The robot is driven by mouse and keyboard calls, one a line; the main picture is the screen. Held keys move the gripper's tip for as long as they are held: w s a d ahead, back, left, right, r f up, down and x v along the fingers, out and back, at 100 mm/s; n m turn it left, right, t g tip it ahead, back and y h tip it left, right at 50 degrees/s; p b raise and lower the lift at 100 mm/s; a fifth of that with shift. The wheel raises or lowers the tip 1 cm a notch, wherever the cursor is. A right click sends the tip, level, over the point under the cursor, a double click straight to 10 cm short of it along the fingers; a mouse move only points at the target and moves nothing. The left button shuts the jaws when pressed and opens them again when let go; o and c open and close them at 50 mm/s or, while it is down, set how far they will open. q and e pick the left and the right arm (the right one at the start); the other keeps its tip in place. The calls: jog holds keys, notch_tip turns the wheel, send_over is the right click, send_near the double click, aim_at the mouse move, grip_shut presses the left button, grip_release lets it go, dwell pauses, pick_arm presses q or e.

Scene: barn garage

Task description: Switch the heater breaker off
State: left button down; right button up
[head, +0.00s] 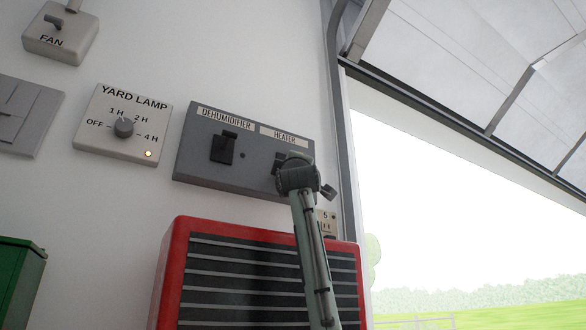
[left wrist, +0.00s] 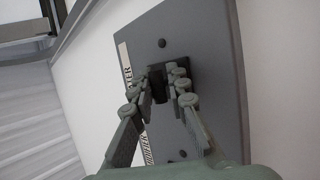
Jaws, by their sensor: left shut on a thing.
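The grey breaker panel (head: 258,173) is on the white wall, with a DEHUMIDIFIER breaker (head: 223,147) on its left and a HEATER breaker (head: 277,162) on its right. My left gripper (head: 291,168) is at the heater breaker and covers much of it in the head view. In the left wrist view, the gripper's fingers (left wrist: 163,76) are on both sides of the dark heater lever (left wrist: 157,84), shut on it. The lever's exact position is hard to tell behind the fingers. The right gripper is not in view.
A red heater with dark slats (head: 175,270) stands below the panel. A yard lamp timer (head: 90,140), a fan switch (head: 45,45) and a small box marked 5 (head: 327,217) are on the wall nearby. A grey door frame (head: 345,150) is close on the right.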

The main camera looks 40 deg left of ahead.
pick_arm(q)
jog(key=c, duration=1.5)
grip_release()
jog(key=shift+s, duration=0.1)
jog(key=shift+r, duration=0.1)
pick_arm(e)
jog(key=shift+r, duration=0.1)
